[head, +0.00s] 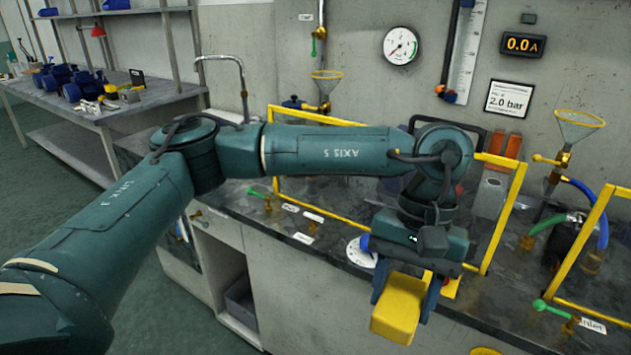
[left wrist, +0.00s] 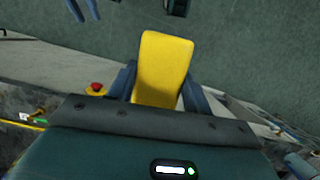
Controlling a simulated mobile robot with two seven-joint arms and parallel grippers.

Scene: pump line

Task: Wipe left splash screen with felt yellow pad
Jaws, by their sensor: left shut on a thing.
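My left gripper (head: 403,305) is shut on the felt yellow pad (head: 398,312), a thick yellow block between its blue fingers. The pad also shows in the left wrist view (left wrist: 164,68), standing out past the fingers. The left splash screen (head: 505,215) is a clear pane in a yellow frame on the bench. My left arm crosses in front of it and hides much of it. The gripper and pad are on the near side, by its lower right corner, apparently apart from the pane. Two blue fingers (left wrist: 84,10) at the top of the left wrist view look like my right gripper; their gap is unclear.
A second yellow-framed screen (head: 583,245) stands at the right. A red button (head: 452,286) on a yellow base sits near the bench edge. Open floor (head: 185,310) lies at the left.

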